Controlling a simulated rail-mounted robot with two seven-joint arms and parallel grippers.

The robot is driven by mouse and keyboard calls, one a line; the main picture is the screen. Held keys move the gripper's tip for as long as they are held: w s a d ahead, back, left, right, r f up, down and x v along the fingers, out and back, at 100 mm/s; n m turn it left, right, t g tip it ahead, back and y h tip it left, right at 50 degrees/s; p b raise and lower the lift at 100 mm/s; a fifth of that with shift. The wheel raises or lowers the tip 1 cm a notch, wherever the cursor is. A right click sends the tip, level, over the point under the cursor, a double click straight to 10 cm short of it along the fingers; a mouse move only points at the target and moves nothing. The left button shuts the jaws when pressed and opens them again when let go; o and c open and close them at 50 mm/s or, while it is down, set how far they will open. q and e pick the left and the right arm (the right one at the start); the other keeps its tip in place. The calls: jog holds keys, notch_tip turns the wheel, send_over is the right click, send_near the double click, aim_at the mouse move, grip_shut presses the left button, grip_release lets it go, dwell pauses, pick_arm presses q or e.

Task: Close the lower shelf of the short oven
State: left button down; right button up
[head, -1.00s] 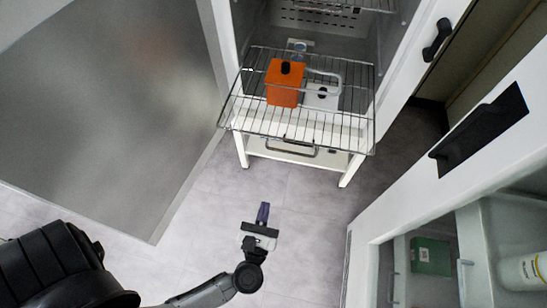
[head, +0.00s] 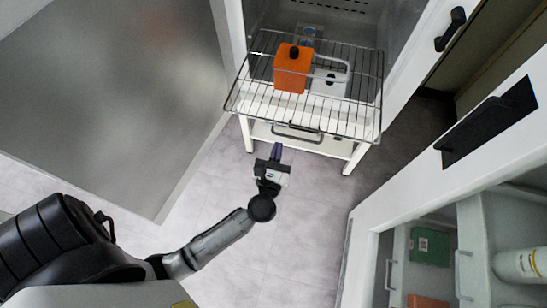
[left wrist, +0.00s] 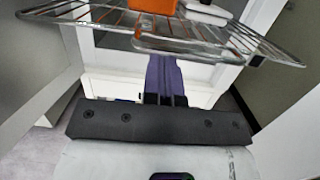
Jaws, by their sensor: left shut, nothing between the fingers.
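The lower wire shelf (head: 262,98) of the short oven is pulled out in the head view, sticking out past the open front. An orange box (head: 292,72) and a white item with a looped handle (head: 330,82) sit on it. My left gripper (head: 276,152) is shut and empty, in front of and below the shelf's front edge, apart from it. In the left wrist view the purple fingers (left wrist: 164,75) point toward the shelf, whose wire front (left wrist: 180,45) crosses above them. My right gripper is not in view.
A white open cabinet (head: 385,222) with bottles and boxes is at the right. A large grey panel (head: 110,90) is at the left. The floor between is clear.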

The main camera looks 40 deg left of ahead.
pick_arm(q)
jog(key=shift+x, duration=0.9)
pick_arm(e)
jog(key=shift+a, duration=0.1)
pick_arm(q)
jog(key=shift+w, duration=0.1)
